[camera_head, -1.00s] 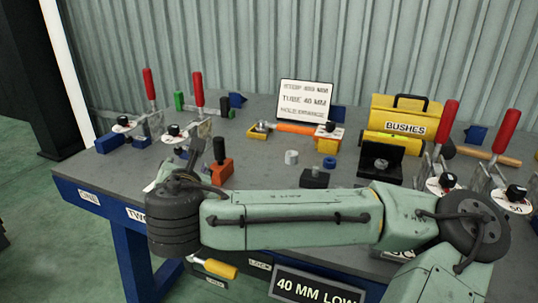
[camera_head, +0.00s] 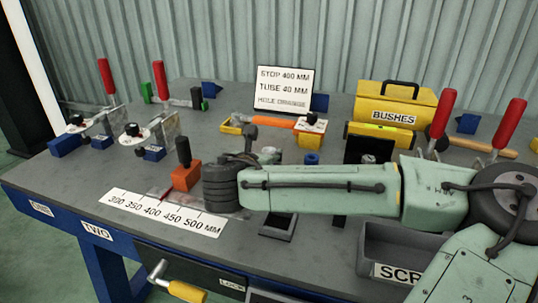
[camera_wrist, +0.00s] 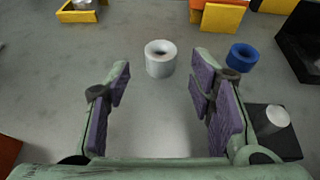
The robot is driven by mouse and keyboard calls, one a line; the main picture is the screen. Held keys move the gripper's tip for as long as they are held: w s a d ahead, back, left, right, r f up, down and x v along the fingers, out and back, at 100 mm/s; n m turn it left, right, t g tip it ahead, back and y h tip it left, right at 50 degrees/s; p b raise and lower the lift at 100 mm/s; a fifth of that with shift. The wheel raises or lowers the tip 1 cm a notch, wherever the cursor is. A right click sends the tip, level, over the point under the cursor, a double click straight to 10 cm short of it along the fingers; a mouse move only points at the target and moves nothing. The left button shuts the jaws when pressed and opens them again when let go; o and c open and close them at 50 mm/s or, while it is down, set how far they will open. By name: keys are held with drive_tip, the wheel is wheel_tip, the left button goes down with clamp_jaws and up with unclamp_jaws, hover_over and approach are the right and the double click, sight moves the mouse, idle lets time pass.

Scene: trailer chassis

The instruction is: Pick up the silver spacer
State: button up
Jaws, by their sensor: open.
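The silver spacer (camera_wrist: 160,60) is a short, light grey ring standing upright on the grey table top in the wrist view. It sits beyond my gripper (camera_wrist: 163,95), between the lines of its two purple-padded fingers, and is apart from both. My gripper is open with nothing between the fingers. In the head view my gripper (camera_head: 258,152) is low over the table, partly covered by my wrist, and the spacer is hidden there behind it.
A blue ring (camera_wrist: 242,56) lies right of the spacer, near a dark block with a light round top (camera_wrist: 274,128). A black box (camera_wrist: 304,45) stands at the right. An orange block (camera_head: 185,178) and a scale strip (camera_head: 165,212) are left of my gripper. Bare table surrounds the spacer.

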sight(268, 153)
drive_tip(key=x, duration=0.4)
drive_tip(key=shift+w+d+r, duration=0.1)
drive_tip(key=shift+w, duration=0.05)
drive_tip(key=shift+c, duration=0.3)
clamp_jaws()
